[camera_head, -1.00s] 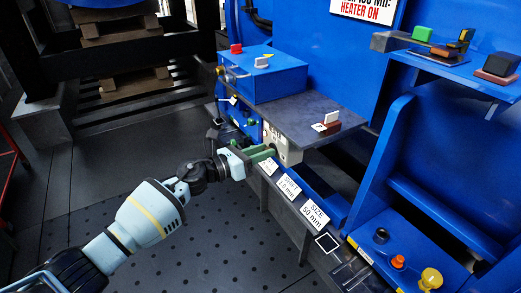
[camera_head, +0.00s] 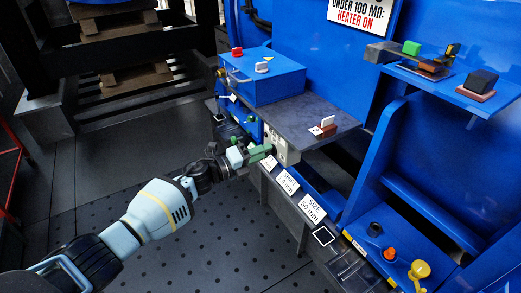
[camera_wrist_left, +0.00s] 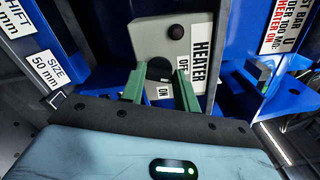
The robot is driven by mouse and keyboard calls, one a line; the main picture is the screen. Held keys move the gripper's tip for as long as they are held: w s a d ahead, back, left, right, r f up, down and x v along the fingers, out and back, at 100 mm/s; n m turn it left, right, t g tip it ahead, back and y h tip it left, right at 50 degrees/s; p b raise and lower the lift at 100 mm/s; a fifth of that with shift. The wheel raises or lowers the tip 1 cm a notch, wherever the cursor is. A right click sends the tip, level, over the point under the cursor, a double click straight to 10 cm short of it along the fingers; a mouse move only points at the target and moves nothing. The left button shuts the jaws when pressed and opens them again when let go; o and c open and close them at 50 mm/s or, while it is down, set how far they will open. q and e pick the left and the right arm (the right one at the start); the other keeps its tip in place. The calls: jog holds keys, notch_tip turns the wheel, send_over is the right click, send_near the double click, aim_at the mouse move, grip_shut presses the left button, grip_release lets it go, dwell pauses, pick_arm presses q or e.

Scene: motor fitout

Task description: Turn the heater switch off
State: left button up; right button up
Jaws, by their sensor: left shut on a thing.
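The heater switch panel is a cream box (camera_head: 281,147) under the front edge of the grey shelf. My left gripper (camera_head: 265,151) reaches the panel from the left. Its green fingers in the wrist view (camera_wrist_left: 159,80) stand on either side of the switch, shut on it. My right gripper is not in view.
Size and shift label plates (camera_head: 312,207) run along the front rail. The perforated floor (camera_head: 225,240) is open below.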

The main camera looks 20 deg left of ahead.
pick_arm(q)
jog(key=shift+n+p, duration=0.7)
jog(key=shift+n, duration=1.4)
jog(key=o, duration=1)
jog(key=shift+s+a, duration=0.1)
jog(key=p+v, duration=0.1)
jog(key=v, duration=0.6)
jog(key=shift+s+a, duration=0.2)
jog(key=shift+s, duration=0.05)
